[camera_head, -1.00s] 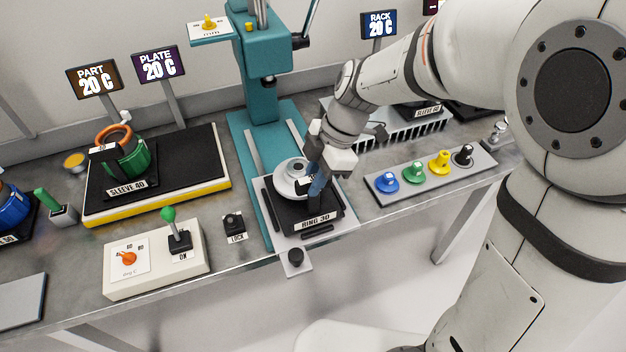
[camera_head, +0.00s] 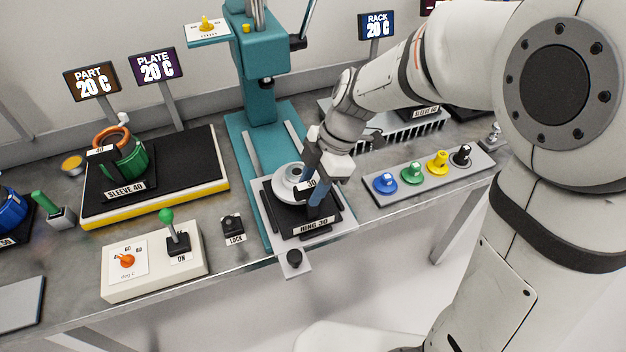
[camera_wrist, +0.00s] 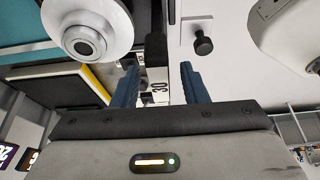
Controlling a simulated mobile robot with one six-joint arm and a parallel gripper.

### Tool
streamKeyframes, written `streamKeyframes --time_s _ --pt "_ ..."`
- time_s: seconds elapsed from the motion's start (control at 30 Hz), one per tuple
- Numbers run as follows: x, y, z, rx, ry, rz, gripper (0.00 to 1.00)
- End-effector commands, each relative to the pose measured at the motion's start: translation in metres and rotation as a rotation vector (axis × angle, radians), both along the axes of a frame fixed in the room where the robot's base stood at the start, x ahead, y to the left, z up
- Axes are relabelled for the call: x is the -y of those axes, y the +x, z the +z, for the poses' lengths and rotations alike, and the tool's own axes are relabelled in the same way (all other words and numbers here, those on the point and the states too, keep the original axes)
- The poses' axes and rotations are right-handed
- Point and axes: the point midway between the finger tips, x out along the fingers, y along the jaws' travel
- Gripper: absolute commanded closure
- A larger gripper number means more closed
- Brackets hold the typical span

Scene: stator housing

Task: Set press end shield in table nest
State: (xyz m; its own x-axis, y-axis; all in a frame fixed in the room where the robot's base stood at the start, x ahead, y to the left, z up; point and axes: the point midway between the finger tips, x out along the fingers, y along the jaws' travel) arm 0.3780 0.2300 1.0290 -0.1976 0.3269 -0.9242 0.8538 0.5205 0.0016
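The end shield (camera_head: 287,180) is a pale silver flanged disc with a raised hub. It sits at the black nest block (camera_head: 287,221) labelled RING 30, on the press's sliding table. In the wrist view the disc (camera_wrist: 88,42) is at upper left. A tab marked 30 (camera_head: 311,184) stands beside the disc. My gripper (camera_head: 316,203) is at the block's right side, pointing down. In the wrist view its blue fingers (camera_wrist: 160,84) are apart, with the 30 tab (camera_wrist: 158,88) between them and gaps showing. The disc's seat is hidden.
The teal press (camera_head: 262,52) rises behind the nest. A strip of coloured knobs (camera_head: 432,182) lies at right.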

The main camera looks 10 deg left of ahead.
Motion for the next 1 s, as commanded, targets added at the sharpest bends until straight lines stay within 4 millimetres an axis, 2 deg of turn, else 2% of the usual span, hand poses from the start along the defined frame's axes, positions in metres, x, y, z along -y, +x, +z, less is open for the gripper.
streamKeyframes --time_s 0.17,0.5,0.7,1.0 --pt "0.002 0.003 0.009 0.004 0.001 0.000 0.60" --pt "0.026 0.016 0.075 0.005 0.002 -0.001 0.60" --pt "0.035 0.022 0.103 0.002 0.000 0.000 0.60" --pt "0.039 0.023 0.113 0.000 -0.003 -0.007 0.60"
